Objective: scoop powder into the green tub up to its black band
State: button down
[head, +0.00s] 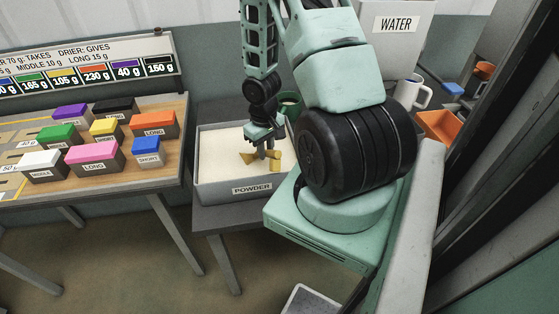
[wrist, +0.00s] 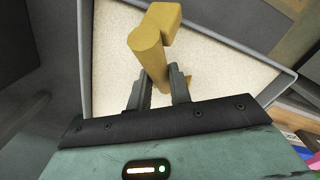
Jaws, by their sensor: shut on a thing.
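My gripper (head: 265,153) is shut on a yellow-tan scoop (head: 274,160) over the grey powder bin (head: 207,187), which is labelled POWDER. In the wrist view the scoop (wrist: 150,50) stands out between the two fingers (wrist: 158,88), with pale powder (wrist: 215,65) behind it. I cannot tell whether the scoop touches the powder or has any in it. The green tub (head: 290,104) stands behind the bin, partly hidden by my arm. Its black band and fill level cannot be made out.
At left, a table holds several coloured blocks (head: 92,150) below a sign of gram values (head: 90,75). At right are a WATER container (head: 396,50), a white mug (head: 411,93) and an orange bin (head: 438,126). My arm hides part of the right side.

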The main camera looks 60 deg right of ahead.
jog(key=shift+s+a+r+p, duration=0.15)
jog(key=shift+r+p, duration=0.45)
jog(key=shift+r, duration=0.3)
jog(key=shift+s+a+r+p, duration=0.15)
jog(key=shift+r+p, duration=0.4)
jog(key=shift+r, duration=0.3)
